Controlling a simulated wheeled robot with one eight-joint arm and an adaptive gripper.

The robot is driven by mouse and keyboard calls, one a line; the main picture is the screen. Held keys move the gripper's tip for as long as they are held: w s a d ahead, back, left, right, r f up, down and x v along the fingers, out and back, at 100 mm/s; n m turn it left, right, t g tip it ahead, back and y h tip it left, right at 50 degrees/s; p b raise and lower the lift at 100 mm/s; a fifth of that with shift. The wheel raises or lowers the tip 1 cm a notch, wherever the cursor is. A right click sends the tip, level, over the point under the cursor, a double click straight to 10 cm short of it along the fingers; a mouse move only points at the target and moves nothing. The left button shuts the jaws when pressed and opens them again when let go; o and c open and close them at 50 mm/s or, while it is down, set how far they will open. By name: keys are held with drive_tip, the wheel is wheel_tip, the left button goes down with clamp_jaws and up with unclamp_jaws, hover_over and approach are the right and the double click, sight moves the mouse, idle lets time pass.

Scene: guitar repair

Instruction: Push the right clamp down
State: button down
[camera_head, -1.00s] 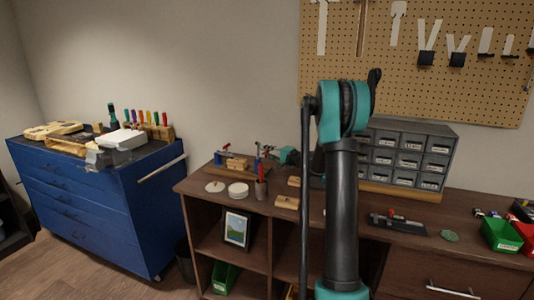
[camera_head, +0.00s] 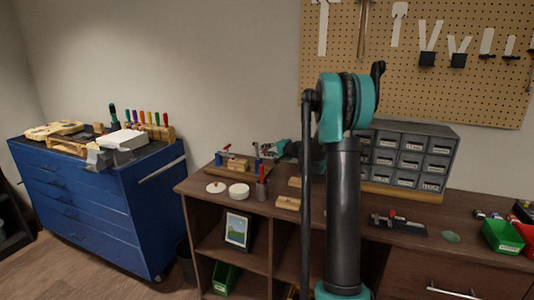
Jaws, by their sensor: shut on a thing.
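A small wooden guitar part (camera_head: 237,165) lies at the back left of the brown workbench, between two small clamps. The left clamp (camera_head: 219,158) has a blue body and a red handle. The right clamp (camera_head: 257,164) shows mostly as a blue upright at the part's right end. My gripper (camera_head: 261,148) reaches in from the right, at the top of the right clamp. It is shut on that clamp, though the fingers are small and partly merge with it. My teal and black arm stands in front of the bench and hides what is behind it.
A grey drawer cabinet (camera_head: 411,155) stands behind my arm. A blue tool chest (camera_head: 90,200) is at left.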

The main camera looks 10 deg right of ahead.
drive_tip(key=a+g+h, duration=0.1)
drive_tip(key=h, duration=0.1)
drive_tip(key=w+a+n+g+h, duration=0.1)
drive_tip(key=a+g+h, duration=0.1)
drive_tip(key=w+a+r+n+g+h, duration=0.1)
drive_tip(key=g+h, duration=0.1)
drive_tip(key=shift+w+a, duration=0.25)
drive_tip(key=shift+w+a+f+n+g+h, duration=0.35)
drive_tip(key=shift+a+f+g+h, duration=0.25)
drive_tip(key=shift+h, duration=0.5)
drive_tip(key=shift+w+a+f+n+g+h, duration=0.25)
drive_tip(key=shift+w+a+g+h, duration=0.15)
drive_tip(key=shift+g+h, duration=0.55)
drive_tip(key=shift+w+a+f+n+g+h, duration=0.3)
drive_tip(key=shift+a+f+g+h, duration=0.25)
drive_tip(key=shift+h, duration=0.7)
drive_tip(key=shift+a, duration=0.1)
drive_tip(key=c, duration=1.8)
unclamp_jaws()
